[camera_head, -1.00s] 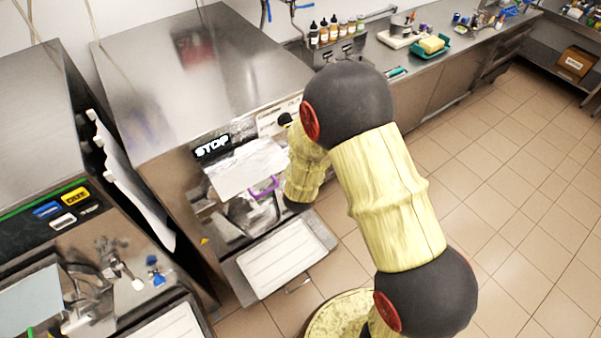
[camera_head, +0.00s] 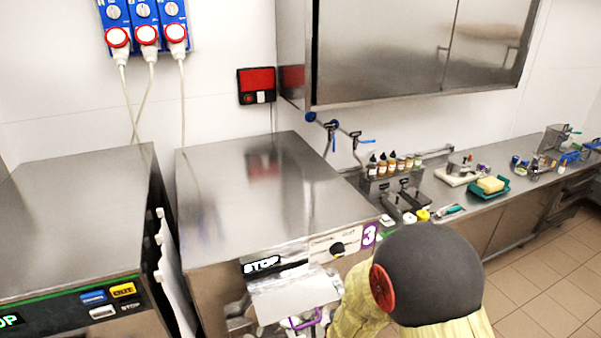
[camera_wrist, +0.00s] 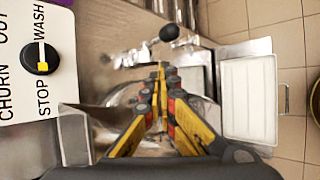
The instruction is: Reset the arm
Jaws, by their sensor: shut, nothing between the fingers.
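My gripper (camera_wrist: 160,75) shows in the wrist view, its yellow and black fingers drawn together at the tips with nothing between them. It is in front of the batch freezer with the purple number 3 (camera_head: 369,236). A white panel with a black knob marked CHURN, WASH and STOP (camera_wrist: 42,58) is to its left in the wrist view. A lever with a black ball end (camera_wrist: 168,33) is just beyond the fingertips. In the head view my arm's dark joint and yellow links cover the lower right of this freezer, and the gripper itself does not show there.
A white ribbed tray (camera_wrist: 249,98) is to the right of the gripper. A second freezer (camera_head: 80,220) stands at the left. The steel counter (camera_head: 455,205) at the right holds several bottles (camera_head: 396,163) and a green tray with a sponge (camera_head: 489,187). A steel cabinet (camera_head: 385,50) hangs above.

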